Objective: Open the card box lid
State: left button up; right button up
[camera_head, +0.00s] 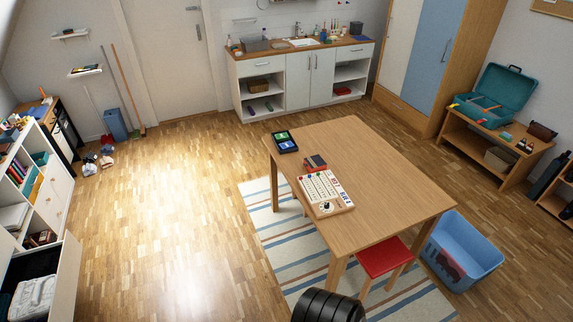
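A small red and dark box (315,163) sits near the middle of the wooden table; it looks closed, but it is too small to make out a lid seam. A black tray-like box (277,136) with a blue and a green card-like panel lies at the table's far left edge. I cannot tell for certain which of the two is the card box. Neither of my grippers shows in the head view, and nothing is seen touching either box.
The floor left of the table is clear.

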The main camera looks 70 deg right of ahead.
aim_at(316, 162)
jog(key=z, duration=0.2)
jog(key=i, duration=1.95)
jog(key=z, duration=1.65)
jog(key=i, duration=0.95)
jog(key=z, duration=0.95)
